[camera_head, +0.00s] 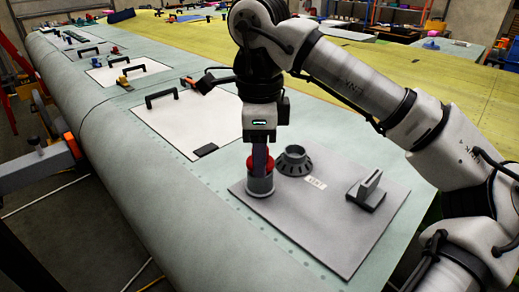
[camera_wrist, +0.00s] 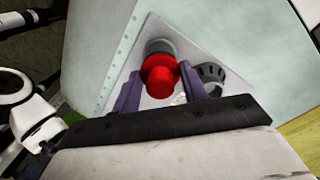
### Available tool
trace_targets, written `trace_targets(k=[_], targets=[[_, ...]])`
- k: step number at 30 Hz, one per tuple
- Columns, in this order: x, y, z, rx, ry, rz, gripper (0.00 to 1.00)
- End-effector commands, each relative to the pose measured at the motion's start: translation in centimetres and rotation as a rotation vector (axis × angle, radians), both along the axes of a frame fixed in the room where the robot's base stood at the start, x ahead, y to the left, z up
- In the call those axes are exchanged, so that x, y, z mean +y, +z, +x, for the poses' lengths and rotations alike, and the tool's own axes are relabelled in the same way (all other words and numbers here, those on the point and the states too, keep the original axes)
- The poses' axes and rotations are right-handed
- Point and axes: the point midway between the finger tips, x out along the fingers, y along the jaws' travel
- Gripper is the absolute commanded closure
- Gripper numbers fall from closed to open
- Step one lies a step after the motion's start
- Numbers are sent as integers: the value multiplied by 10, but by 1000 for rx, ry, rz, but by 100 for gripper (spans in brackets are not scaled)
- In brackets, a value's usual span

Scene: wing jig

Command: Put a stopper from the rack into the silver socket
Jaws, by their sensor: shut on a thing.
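A red stopper (camera_head: 250,162) is between the purple fingers of my gripper (camera_head: 261,165), which is shut on it. In the wrist view the stopper (camera_wrist: 160,75) shows as a round red knob with a wider red flange, between the fingers (camera_wrist: 162,88). The silver socket (camera_head: 260,186), a short grey cylinder with a flanged rim, stands directly below the stopper. It also shows in the wrist view (camera_wrist: 158,47), partly hidden by the stopper. I cannot tell whether the stopper's lower end is inside the socket or just over its rim. No rack is clearly recognisable.
A dark slotted round fitting (camera_head: 293,161) stands close behind and right of the socket. A grey block with an upright fin (camera_head: 368,190) stands farther right. All are on a grey plate (camera_head: 320,235) on the pale green wing. White panels with black handles (camera_head: 160,98) lie beyond.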

Motion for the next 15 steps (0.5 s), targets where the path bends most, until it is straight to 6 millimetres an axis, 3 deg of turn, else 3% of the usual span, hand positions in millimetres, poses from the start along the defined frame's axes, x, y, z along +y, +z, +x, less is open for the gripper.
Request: trace_targets(k=[11,12,15], targets=[[0,-5,0,0,0,0,79],[0,-5,0,0,0,0,54],[0,-5,0,0,0,0,41]])
